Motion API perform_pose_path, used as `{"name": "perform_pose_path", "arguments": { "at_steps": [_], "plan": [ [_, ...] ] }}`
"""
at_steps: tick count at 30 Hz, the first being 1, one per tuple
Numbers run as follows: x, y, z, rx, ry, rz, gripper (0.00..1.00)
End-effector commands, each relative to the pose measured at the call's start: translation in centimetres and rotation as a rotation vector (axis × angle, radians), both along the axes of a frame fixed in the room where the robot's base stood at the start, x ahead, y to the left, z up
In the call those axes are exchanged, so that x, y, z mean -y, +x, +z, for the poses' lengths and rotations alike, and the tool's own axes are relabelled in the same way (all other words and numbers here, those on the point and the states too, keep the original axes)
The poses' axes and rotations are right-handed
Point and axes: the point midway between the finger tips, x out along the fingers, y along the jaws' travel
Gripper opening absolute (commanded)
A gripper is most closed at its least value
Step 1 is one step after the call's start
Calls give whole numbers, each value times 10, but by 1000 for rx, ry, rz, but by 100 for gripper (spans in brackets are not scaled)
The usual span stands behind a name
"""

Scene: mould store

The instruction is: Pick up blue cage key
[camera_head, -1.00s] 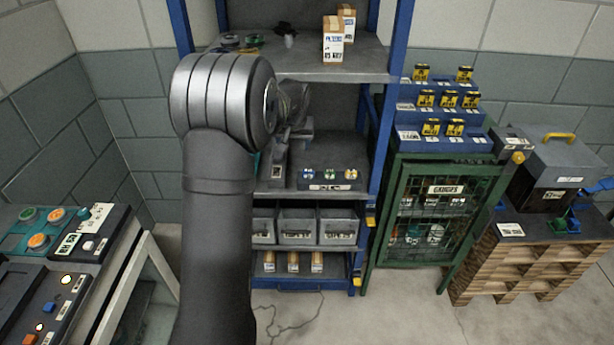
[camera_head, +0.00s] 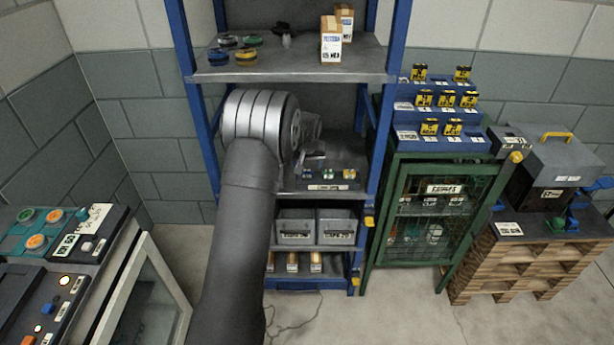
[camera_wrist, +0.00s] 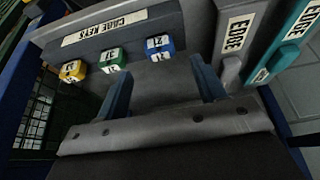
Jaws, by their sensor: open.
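The blue cage key (camera_wrist: 160,45) sits in a grey rack (camera_wrist: 55,48) marked "CAGE KEYS", beside a green key (camera_wrist: 112,59) and a yellow key (camera_wrist: 73,71). In the head view the blue key (camera_head: 306,174) is leftmost of the three on the middle shelf. My gripper (camera_wrist: 160,68) is open and empty. In the wrist view its two fingers point toward the rack, with the blue key showing between and beyond their tips. No contact is visible. In the head view my arm hides most of the gripper.
Grey (camera_wrist: 232,45) and teal (camera_wrist: 292,42) labelled blocks stand close to the right finger in the wrist view. The upper shelf (camera_head: 300,70) is above my wrist, and a blue rack post (camera_head: 385,130) is to its right. Grey bins (camera_head: 337,229) are below.

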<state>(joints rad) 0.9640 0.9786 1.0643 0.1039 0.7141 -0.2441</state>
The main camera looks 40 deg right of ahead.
Motion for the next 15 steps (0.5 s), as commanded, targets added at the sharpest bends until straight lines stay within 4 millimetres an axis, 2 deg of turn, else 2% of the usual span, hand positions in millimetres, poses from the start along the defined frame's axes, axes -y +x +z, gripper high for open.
{"name": "perform_pose_path", "arguments": {
  "at_steps": [9, 15],
  "plan": [
    [9, 10, -38, -1, 1, 0, 64],
    [12, 13, -48, 0, -1, 0, 64]
  ]
}}
